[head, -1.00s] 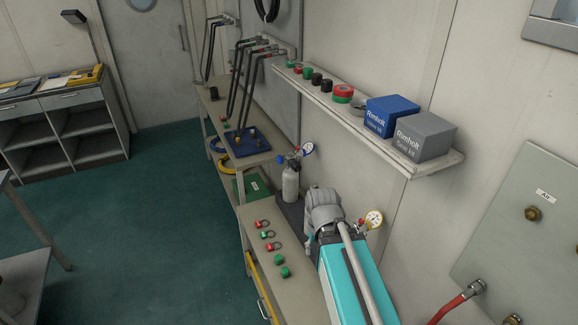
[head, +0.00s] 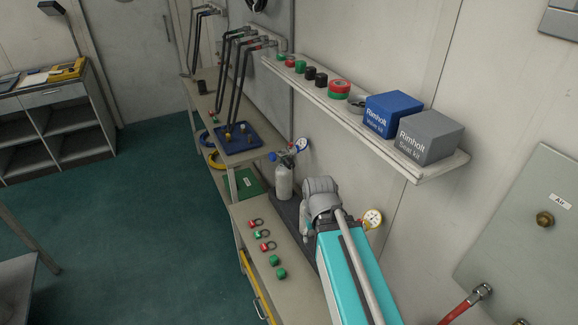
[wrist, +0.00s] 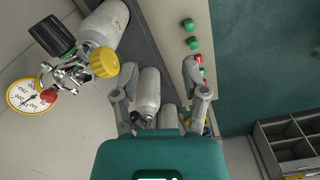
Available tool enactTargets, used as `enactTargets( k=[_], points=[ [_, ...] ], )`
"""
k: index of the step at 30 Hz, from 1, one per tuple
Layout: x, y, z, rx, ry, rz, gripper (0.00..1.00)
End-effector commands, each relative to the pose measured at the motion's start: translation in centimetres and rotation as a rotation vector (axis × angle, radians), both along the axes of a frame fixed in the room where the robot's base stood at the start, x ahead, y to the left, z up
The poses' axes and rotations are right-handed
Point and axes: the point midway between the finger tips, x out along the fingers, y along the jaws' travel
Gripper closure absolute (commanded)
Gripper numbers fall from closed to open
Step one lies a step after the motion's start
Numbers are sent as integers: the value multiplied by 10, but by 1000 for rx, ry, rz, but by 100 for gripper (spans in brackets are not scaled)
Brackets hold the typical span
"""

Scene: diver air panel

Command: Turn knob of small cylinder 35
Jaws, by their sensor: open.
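I can read no number 35 on any cylinder. In the wrist view, a grey small cylinder (wrist: 112,22) at upper left has a yellow knob (wrist: 104,62), a black knob (wrist: 52,36) and a round gauge (wrist: 25,96). My gripper (wrist: 160,70) is open, with its fingers apart to the right of that yellow knob and below it in the picture. Another grey cylinder (wrist: 148,92) shows between the fingers, apparently beyond them. In the head view, a grey cylinder (head: 284,182) with a blue knob (head: 272,157) stands at the wall. My arm hides what lies behind it; a gauge (head: 372,218) shows beside it.
Red and green fittings (head: 265,246) lie on the bench (head: 245,212). Above it, a wall shelf (head: 440,168) holds a blue box (head: 393,113), a grey box (head: 428,137) and small rings. A panel with a red hose (head: 460,306) is at right. The green floor at left is clear.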

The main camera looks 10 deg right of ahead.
Motion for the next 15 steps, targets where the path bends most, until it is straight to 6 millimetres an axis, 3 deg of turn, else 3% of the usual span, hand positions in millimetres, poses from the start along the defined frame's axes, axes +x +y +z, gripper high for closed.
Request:
enactTargets(
  k=[2,7,11,15],
  points=[
    [0,0,0,0,0,0,43],
    [3,0,-3,-10,-3,2,11],
    [15,-3,-12,-49,-15,11,10],
    [39,-11,-28,-137,-41,25,10]
  ],
)
